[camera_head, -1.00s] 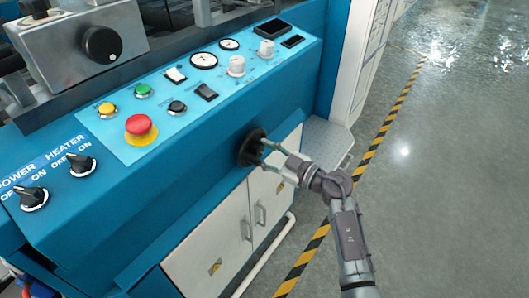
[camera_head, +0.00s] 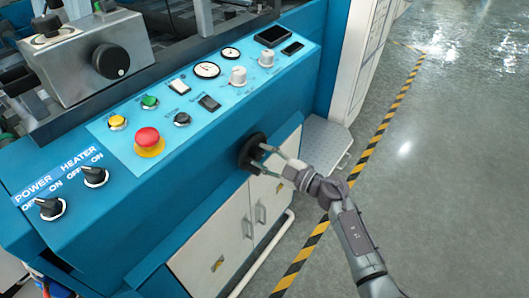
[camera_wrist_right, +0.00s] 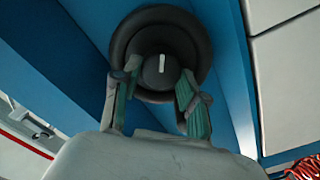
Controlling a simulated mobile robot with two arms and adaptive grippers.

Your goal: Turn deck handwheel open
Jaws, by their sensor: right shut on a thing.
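The black deck handwheel (camera_head: 251,152) sits on the blue front face of the machine, below the control panel. It also shows in the right wrist view (camera_wrist_right: 162,42), with a white mark on its hub pointing almost straight up. My right gripper (camera_head: 267,160) reaches it from the front right. In the right wrist view my right gripper (camera_wrist_right: 158,88) has one finger on each side of the hub and is shut on it. Parts of the lower rim are hidden behind the fingers. My left gripper is not in view.
The control panel (camera_head: 205,95) above carries gauges, knobs, switches and a red emergency button (camera_head: 148,140). White cabinet doors (camera_head: 222,240) with handles are below the handwheel. Grey floor with a yellow-black stripe (camera_head: 372,150) is open to the right.

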